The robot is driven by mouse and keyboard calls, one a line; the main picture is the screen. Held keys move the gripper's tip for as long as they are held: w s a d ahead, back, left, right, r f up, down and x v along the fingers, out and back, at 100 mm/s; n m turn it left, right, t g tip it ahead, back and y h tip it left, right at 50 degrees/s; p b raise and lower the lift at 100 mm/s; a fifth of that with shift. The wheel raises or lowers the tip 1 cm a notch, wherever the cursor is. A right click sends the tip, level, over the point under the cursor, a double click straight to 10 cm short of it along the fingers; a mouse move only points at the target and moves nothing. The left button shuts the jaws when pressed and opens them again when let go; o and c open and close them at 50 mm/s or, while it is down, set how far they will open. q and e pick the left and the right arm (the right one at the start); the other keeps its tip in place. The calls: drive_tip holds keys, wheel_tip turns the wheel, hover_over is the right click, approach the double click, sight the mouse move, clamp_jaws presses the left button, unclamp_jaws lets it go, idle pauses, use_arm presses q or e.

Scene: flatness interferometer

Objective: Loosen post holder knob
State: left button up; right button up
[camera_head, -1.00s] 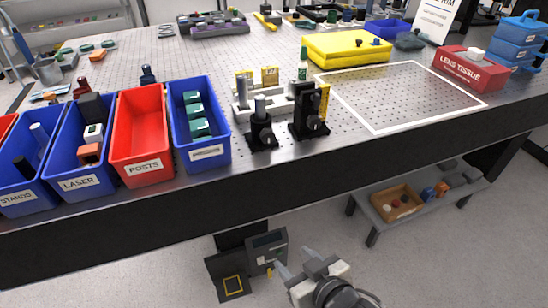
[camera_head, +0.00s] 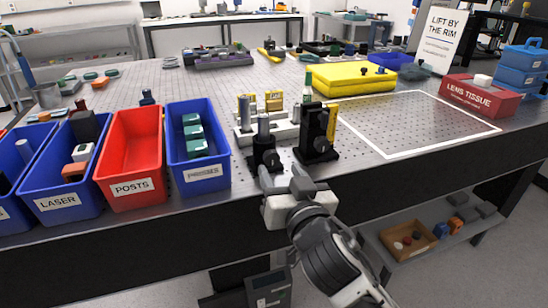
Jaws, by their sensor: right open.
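Two black post holders stand near the front edge of the optical table. The left post holder (camera_head: 264,152) carries a bare silver post (camera_head: 263,126). The right post holder (camera_head: 316,135) is taller and has a dark round knob (camera_head: 320,143) facing me. A knob on the left holder is too small to make out clearly. My right gripper (camera_head: 283,174) is open and empty, just in front of and below the left holder's base, its fingers pointing up toward the table edge. Whether it touches the holder I cannot tell. My left gripper is not in view.
Blue and red bins stand to the left, including the PRISMS bin (camera_head: 199,150) and the POSTS bin (camera_head: 133,160). A yellow case (camera_head: 352,77) and a red lens tissue box (camera_head: 481,95) lie right. The white-outlined area (camera_head: 410,120) is clear.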

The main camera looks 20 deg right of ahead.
sight(273, 159)
drive_tip(key=w, duration=0.5)
drive_tip(key=c, duration=1)
